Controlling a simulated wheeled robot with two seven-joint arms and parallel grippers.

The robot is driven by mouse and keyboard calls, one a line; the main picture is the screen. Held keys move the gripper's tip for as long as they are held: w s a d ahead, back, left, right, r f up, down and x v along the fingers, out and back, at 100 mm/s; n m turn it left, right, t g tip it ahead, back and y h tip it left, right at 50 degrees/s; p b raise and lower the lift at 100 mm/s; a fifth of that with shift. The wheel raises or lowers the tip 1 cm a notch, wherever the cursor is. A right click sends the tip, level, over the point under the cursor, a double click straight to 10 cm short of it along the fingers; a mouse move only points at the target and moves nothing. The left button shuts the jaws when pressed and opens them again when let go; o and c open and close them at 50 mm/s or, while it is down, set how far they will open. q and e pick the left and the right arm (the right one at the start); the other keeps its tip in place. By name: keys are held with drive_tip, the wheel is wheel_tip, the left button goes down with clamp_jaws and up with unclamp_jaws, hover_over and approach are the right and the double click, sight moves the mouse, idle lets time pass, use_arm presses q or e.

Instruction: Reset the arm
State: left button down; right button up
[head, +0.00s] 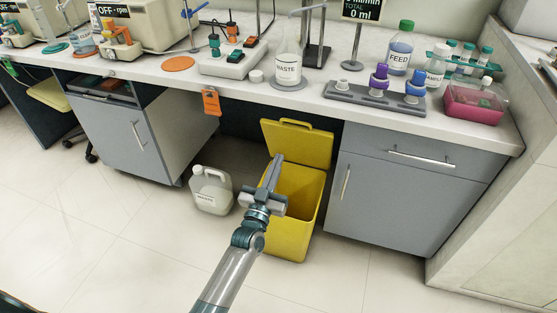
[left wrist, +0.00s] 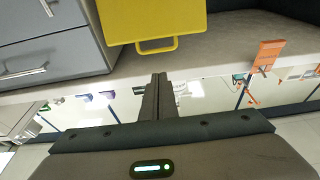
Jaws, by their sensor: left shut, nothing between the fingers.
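My left arm reaches up from the bottom middle of the head view. Its gripper (head: 273,165) is shut, with nothing visible in it, in front of the open yellow bin (head: 290,232) and overlapping it in the picture. In the left wrist view the two fingers (left wrist: 159,84) lie together, pointing towards the yellow lid (left wrist: 150,18) and its handle. I cannot tell how far the fingers are from the bin. My right gripper is not in view.
A jerrycan (head: 211,190) stands left of the bin. Grey cabinets (head: 400,200) flank the space. The bench top (head: 330,110) carries a waste bottle (head: 289,66), a feed bottle (head: 399,50) and a pink tub (head: 474,103). An orange tag (head: 211,102) hangs at its edge. The floor in front is clear.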

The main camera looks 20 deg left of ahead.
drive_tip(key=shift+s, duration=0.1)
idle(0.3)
